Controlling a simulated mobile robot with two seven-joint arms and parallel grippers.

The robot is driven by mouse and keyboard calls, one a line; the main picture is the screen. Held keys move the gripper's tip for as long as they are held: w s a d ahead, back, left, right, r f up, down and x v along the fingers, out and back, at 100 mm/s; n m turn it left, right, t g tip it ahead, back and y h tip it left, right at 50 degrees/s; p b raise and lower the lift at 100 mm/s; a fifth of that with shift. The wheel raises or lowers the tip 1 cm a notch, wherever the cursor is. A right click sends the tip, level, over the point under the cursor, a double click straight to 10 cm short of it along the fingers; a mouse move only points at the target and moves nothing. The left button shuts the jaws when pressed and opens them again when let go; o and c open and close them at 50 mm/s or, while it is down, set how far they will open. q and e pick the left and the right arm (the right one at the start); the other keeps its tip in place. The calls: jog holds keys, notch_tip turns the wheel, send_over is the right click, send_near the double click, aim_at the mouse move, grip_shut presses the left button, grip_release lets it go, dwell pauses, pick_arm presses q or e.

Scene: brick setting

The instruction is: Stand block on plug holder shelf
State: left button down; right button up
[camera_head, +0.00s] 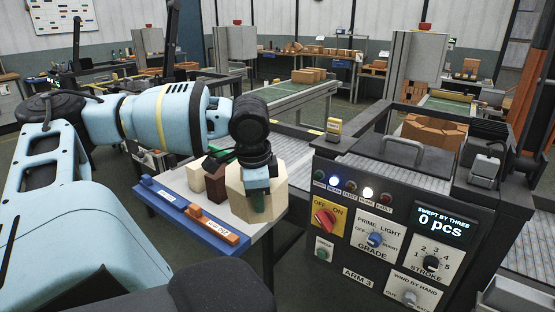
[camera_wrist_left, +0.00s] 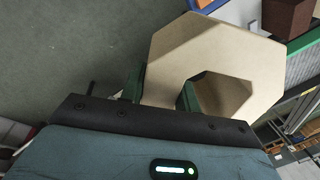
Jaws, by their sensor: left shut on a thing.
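A pale cream octagonal block (camera_head: 277,183) with an opening through it is held by my left gripper (camera_head: 257,200). In the left wrist view the green fingers close on the wall of the block (camera_wrist_left: 225,50), one outside it and one in the opening. The block is over the right end of a small white shelf (camera_head: 176,181) with a blue front edge. I cannot tell whether it touches the shelf. A small cream block (camera_head: 195,179) and a dark brown block (camera_head: 215,184) stand on the shelf to its left. My right gripper is out of view.
Orange pieces (camera_head: 226,238) lie along the shelf's blue front edge. A black control panel (camera_head: 385,240) with knobs and a lit display stands close on the right. A conveyor (camera_head: 300,97) runs behind. Dark floor lies in front of the shelf.

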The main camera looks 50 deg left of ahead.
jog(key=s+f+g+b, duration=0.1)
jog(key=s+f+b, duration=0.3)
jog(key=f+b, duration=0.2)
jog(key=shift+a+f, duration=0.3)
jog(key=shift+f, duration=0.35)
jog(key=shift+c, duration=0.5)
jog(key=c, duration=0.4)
pick_arm(q)
jog(key=w+d+f+n, duration=0.1)
jog(key=d+f+n, duration=0.1)
jog(key=d+f, duration=0.4)
jog(key=d+f+n+g+h, duration=0.1)
jog(key=d+f, duration=0.4)
jog(key=d, duration=0.7)
jog(key=w+d+f+n, duration=0.1)
jog(key=d+f+n, duration=0.1)
jog(key=d+f, duration=0.4)
jog(key=d, duration=0.2)
jog(key=shift+w+d+f+n+g+h, duration=0.3)
jog(key=shift+w+d+f, duration=0.05)
jog(key=shift+d, duration=0.05)
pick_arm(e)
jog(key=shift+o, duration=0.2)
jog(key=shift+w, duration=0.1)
